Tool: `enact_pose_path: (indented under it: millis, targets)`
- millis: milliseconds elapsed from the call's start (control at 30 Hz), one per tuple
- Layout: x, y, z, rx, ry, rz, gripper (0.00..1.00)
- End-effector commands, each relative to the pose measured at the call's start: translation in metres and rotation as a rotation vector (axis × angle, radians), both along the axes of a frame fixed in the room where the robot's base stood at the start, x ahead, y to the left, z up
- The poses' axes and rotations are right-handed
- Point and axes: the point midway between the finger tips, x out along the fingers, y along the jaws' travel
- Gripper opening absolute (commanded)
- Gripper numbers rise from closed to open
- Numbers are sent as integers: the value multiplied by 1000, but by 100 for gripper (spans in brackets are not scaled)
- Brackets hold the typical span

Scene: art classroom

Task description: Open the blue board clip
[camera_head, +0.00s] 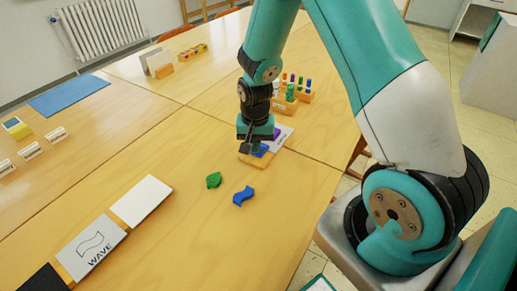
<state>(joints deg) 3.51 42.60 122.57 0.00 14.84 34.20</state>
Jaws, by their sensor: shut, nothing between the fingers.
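My gripper (250,148) points down over a small wooden board (257,162) near the table's right side. It is shut with nothing between its fingers. A blue piece (263,151) shows on the board, right beside my fingertips. It may be the blue board clip, but it is small and partly hidden by my gripper. I cannot tell whether the clip is open or shut, or whether my fingers touch it. A white card with a purple shape (283,136) stands just behind the board.
A green piece (214,180) and a blue wavy piece (243,196) lie in front of the board. White cards, one marked WAVE (91,246), lie at the front left. A wooden rack (284,104) with coloured pegs stands behind my gripper.

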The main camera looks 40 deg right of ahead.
Motion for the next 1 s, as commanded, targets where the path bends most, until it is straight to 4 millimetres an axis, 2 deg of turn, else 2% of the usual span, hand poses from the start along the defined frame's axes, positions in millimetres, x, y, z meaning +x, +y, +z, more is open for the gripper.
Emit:
enact_pose_path:
  millis: [467,1000]
  targets:
    - [0,0,-4,0,0,0,0]
    - [0,0,40,0,0,0,0]
